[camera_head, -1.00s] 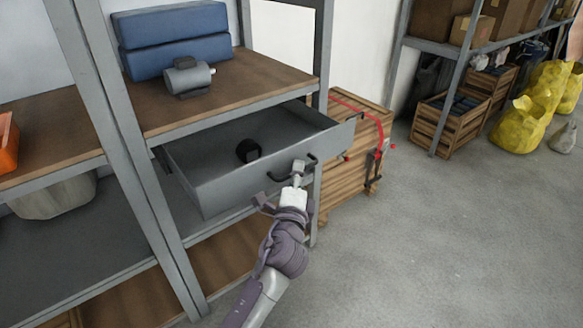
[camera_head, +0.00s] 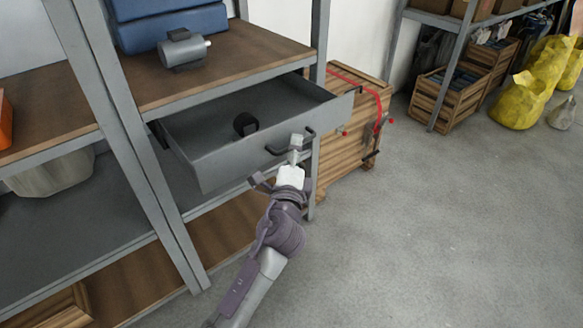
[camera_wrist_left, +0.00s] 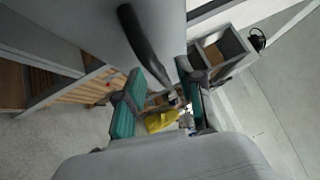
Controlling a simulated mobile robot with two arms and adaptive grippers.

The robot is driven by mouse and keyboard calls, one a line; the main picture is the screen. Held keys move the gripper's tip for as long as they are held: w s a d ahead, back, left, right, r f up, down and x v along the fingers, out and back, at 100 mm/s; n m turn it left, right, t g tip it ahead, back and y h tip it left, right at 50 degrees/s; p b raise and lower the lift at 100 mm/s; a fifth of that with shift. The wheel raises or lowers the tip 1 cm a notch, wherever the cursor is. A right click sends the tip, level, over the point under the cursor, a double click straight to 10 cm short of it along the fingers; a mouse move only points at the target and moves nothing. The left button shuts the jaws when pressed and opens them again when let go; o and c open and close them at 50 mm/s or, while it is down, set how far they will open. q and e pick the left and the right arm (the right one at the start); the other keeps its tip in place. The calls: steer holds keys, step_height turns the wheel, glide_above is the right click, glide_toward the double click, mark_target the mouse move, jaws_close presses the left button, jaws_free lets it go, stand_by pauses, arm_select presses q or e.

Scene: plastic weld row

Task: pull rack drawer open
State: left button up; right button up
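The grey rack drawer (camera_head: 215,170) stands pulled out from under the wooden shelf, with a small black object (camera_head: 245,123) inside it. Its dark bar handle (camera_head: 278,150) is on the front face. My left gripper (camera_head: 277,162) is at the handle, its fingers spread wide, one by the handle and one lower left. In the left wrist view the handle (camera_wrist_left: 143,42) reaches down toward the gap between the teal finger pads of the gripper (camera_wrist_left: 158,97). The pads are apart; I cannot tell whether they touch the handle. My right gripper is not in view.
Above the drawer, a shelf (camera_head: 235,62) holds a grey motor (camera_head: 182,48) and blue cases (camera_head: 175,25). A wooden crate (camera_head: 345,150) with a red strap stands right beside the rack. Yellow bags (camera_head: 520,102) lie farther right. The floor in front is clear.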

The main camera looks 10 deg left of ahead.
arm_select(q)
steer(key=s+d+f, duration=0.1)
steer(key=s, duration=0.9)
steer(key=shift+s+f, duration=0.2)
steer(key=shift+s, duration=0.1)
steer(key=shift+f, duration=0.1)
